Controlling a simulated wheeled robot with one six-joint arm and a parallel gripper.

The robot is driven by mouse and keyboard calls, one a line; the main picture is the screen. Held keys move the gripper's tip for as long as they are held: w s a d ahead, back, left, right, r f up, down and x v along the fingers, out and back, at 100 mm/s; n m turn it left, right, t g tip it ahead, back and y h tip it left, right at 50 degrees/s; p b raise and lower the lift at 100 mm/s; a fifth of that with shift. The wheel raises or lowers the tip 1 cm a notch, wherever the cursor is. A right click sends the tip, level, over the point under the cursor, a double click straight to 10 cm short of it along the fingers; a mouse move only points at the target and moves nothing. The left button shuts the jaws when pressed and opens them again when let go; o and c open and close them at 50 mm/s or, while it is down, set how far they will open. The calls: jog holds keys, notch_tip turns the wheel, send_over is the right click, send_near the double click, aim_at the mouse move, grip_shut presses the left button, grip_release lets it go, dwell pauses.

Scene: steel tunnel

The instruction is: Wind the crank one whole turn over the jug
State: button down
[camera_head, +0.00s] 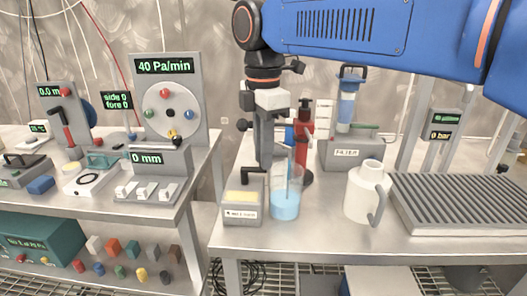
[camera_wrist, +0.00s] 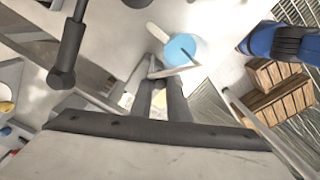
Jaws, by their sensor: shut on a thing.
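A small grey box (camera_head: 243,208) with a pale yellow top and a label stands near the front edge of the right table. A black bent crank (camera_head: 244,180) rises from it. A clear vessel of blue liquid (camera_head: 285,207) stands just right of the box with a thin blue rod upright in it; the liquid also shows in the wrist view (camera_wrist: 182,49). A white jug (camera_head: 365,192) with a grey handle stands further right. My gripper (camera_head: 263,166) points down over the crank, shut on its end; my fingers (camera_wrist: 158,84) partly hide the hold.
A ribbed grey tray (camera_head: 450,205) lies right of the white jug. Behind stand a red bottle (camera_head: 304,140) and a filter unit (camera_head: 350,150). A gap separates this table from the left bench with a dial panel (camera_head: 168,105).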

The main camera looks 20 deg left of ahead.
jog(key=s+m, duration=0.1)
jog(key=m, duration=0.1)
jog(key=shift+d+m, duration=0.1)
jog(key=shift+m, duration=0.2)
jog(key=s+m, duration=0.1)
jog(key=m, duration=0.2)
jog(key=shift+s+m, duration=0.2)
jog(key=shift+m, duration=0.1)
jog(key=m, duration=0.1)
jog(key=s+m, duration=0.1)
jog(key=m, duration=0.1)
jog(key=shift+s+a+m, duration=0.1)
jog(key=shift+a+m, duration=0.2)
jog(key=shift+a, duration=0.1)
jog(key=shift+s+a+m, duration=0.2)
jog(key=shift+s+m, duration=0.05)
jog(key=shift+m, duration=0.45)
jog(key=shift+s+a+m, duration=0.15)
jog(key=shift+s+m, duration=0.05)
jog(key=shift+m, duration=0.5)
jog(key=c, duration=1.7)
grip_release()
jog(key=shift+r, duration=0.15)
